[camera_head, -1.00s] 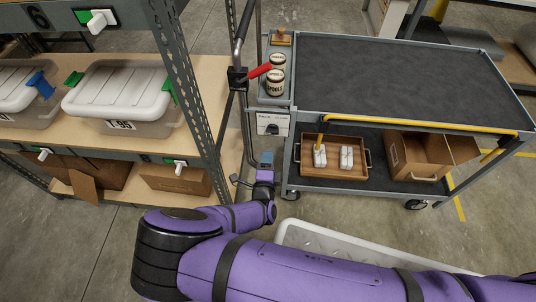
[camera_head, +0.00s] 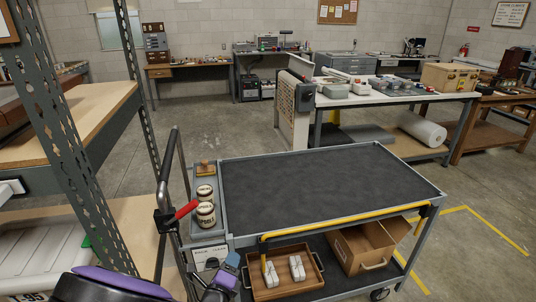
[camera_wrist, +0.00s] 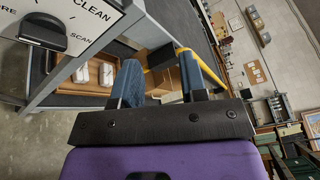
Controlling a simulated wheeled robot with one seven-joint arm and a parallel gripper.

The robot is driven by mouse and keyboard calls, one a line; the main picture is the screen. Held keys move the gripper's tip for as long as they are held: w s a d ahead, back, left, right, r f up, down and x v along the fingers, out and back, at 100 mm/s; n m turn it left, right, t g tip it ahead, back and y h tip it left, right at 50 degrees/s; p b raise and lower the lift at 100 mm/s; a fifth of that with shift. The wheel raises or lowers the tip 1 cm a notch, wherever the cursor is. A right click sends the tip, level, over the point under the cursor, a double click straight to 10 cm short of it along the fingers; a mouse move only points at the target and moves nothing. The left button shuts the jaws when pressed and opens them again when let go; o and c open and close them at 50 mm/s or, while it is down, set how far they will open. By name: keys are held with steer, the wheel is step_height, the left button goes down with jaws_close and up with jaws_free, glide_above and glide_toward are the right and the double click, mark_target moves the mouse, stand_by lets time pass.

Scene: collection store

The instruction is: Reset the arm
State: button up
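My purple arm (camera_head: 110,285) shows at the bottom left of the head view. My gripper (camera_head: 231,264) is beside the left end of the cart, at lower-shelf height in the picture. In the wrist view my gripper (camera_wrist: 160,78) has its two blue-grey fingers apart, with nothing held between them. Most of the arm is out of the head view.
The cart (camera_head: 430,185) has a bare dark top and a yellow handle (camera_head: 340,221). Its lower shelf holds a wooden tray (camera_head: 262,294) and a cardboard box (camera_head: 362,245). A metal rack (camera_head: 85,180) stands at left. Open floor (camera_head: 205,125) lies behind the cart.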

steer(key=w+d+r+m+g+h, duration=0.3)
steer(key=d+r+m, duration=0.3)
steer(key=r+m, duration=0.1)
steer(key=w+d+r+m+g+h, duration=0.2)
steer(key=d+r+m+g+h, duration=0.15)
steer(key=d+r+m, duration=0.4)
steer(key=s+d+r+m+g+y, duration=0.2)
steer(key=s+d+r+m+g, duration=0.15)
steer(key=d+r+m, duration=0.55)
steer(key=s+d+r+m+g+y, duration=0.1)
steer(key=s+d+r+m+g, duration=0.1)
steer(key=d+r+m+g, duration=0.6)
steer(key=s+d+r+m+t+y, duration=0.3)
steer(key=s+d+r+m, duration=0.2)
steer(key=s, duration=0.5)
steer(key=s+d+r+m+t+y, duration=0.3)
steer(key=s+d+r+m, duration=0.3)
steer(key=s+r+m, duration=0.4)
steer(key=shift+s+d+r+y, duration=0.15)
steer(key=shift+y, duration=0.3)
